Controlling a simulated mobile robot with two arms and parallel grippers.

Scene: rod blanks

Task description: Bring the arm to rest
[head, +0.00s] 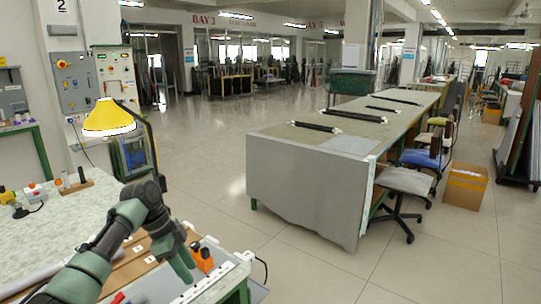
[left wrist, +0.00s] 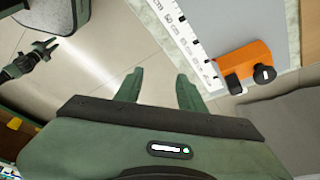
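My left arm reaches in from the lower left of the head view. Its green gripper (head: 184,268) hangs pointing down at the right edge of the workbench (head: 100,222), beside an orange clamp-like block (head: 203,262). In the left wrist view the two fingers of my left gripper (left wrist: 157,86) stand apart with nothing between them. Below them shows pale floor. The orange block also shows in the left wrist view (left wrist: 243,62), to the right of the fingers and apart from them. My right gripper is not seen in the head view.
A yellow lamp (head: 108,117) stands over the bench. A wooden block (head: 75,186) with upright pegs sits at the bench's back. A long covered table (head: 300,180) stands to the right, with chairs (head: 405,181) and a cardboard box (head: 466,186). Open floor lies between bench and table.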

